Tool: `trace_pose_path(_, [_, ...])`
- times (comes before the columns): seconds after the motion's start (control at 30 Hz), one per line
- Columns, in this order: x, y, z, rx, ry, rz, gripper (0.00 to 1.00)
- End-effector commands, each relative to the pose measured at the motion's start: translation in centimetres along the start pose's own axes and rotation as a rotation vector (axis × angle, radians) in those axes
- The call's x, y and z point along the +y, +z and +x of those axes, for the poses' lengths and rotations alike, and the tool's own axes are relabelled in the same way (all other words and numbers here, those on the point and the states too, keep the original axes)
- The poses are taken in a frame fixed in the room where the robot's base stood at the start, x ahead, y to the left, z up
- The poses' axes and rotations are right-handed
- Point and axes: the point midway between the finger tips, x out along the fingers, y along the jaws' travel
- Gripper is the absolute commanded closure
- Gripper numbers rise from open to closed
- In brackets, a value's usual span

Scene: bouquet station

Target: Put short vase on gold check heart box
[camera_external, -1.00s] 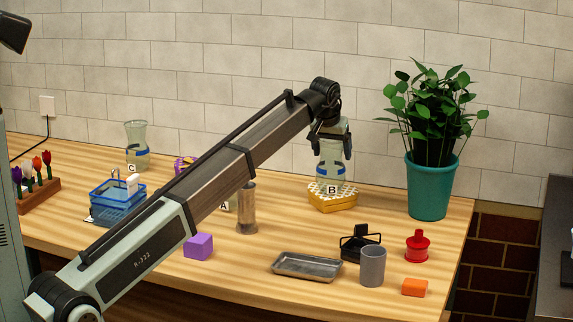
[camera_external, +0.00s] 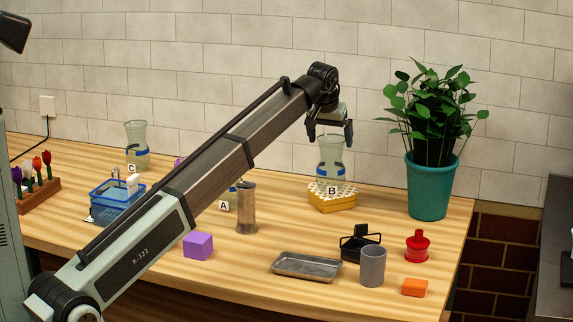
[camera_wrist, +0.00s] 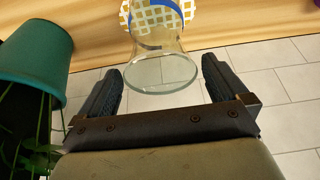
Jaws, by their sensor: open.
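A clear glass vase (camera_external: 331,155) with a blue band and a tag marked B stands upright on the gold check heart box (camera_external: 335,204). My gripper (camera_external: 329,135) is open just above the vase rim. In the wrist view the fingers of my gripper (camera_wrist: 160,88) are spread wide on either side of the vase's rim (camera_wrist: 161,75) with nothing between them held. The white and gold check top of the box (camera_wrist: 179,17) shows behind the vase base.
A teal plant pot (camera_external: 431,188) stands close to the right of the box. Vase C (camera_external: 136,145) stands at the back left. A metal tray (camera_external: 307,266), grey cup (camera_external: 372,266), black holder (camera_external: 360,241) and red object (camera_external: 417,246) lie in front.

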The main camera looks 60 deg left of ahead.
Motion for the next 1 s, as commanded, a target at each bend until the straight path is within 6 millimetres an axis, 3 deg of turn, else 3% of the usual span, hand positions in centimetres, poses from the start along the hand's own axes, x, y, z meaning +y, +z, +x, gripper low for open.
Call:
trace_pose_path(0.2, [0.0,-0.1,-4.1,0.002,0.0,0.0,0.0])
trace_pose_path(0.4, [0.0,0.0,-6.4,0.001,0.0,0.0,0.0])
trace_pose_path(0.9, [0.1,0.0,-7.2,0.0,0.001,0.001,0.0])
trace_pose_path(1.0, [1.4,0.3,-6.9,0.01,0.025,0.013,0.0])
